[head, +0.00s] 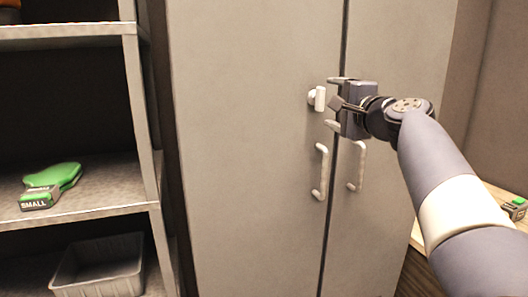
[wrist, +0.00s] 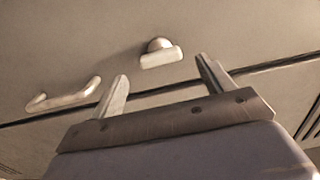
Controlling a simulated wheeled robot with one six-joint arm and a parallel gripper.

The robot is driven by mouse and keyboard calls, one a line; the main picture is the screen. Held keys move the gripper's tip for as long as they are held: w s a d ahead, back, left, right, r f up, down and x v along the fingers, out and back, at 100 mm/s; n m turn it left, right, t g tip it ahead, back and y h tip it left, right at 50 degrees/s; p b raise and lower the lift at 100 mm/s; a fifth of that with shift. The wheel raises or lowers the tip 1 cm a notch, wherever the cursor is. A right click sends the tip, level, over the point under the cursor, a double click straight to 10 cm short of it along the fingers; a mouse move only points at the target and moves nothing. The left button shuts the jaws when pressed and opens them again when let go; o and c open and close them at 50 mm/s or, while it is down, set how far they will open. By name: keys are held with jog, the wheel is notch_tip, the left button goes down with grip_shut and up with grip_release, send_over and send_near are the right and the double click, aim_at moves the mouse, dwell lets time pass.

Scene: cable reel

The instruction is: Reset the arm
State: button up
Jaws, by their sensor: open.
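My gripper (head: 334,102) is raised in front of a closed two-door cabinet (head: 255,130) in the head view. Its jaws are open and empty. Beside the fingertips is a pale latch knob (head: 317,98) on the left door. In the wrist view, the two fingers (wrist: 165,92) stand apart, and the latch knob (wrist: 161,54) shows beyond the gap between them. I cannot tell for sure whether a finger touches the knob. The left door handle (head: 321,172) and right door handle (head: 357,166) are below the gripper. One handle (wrist: 62,96) also shows in the wrist view.
A metal shelf (head: 100,200) stands at the left, holding a green item labelled SMALL (head: 52,184). A grey bin (head: 98,268) is beneath it. A wooden surface (head: 497,197) with a small green-topped object (head: 515,208) is at the right, behind my arm.

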aim_at(323, 100)
jog(key=x, duration=0.4)
jog(key=shift+w+a+p, duration=0.15)
jog(key=shift+w+p, duration=0.15)
jog(key=shift+w, duration=0.1)
jog(key=shift+s, duration=0.1)
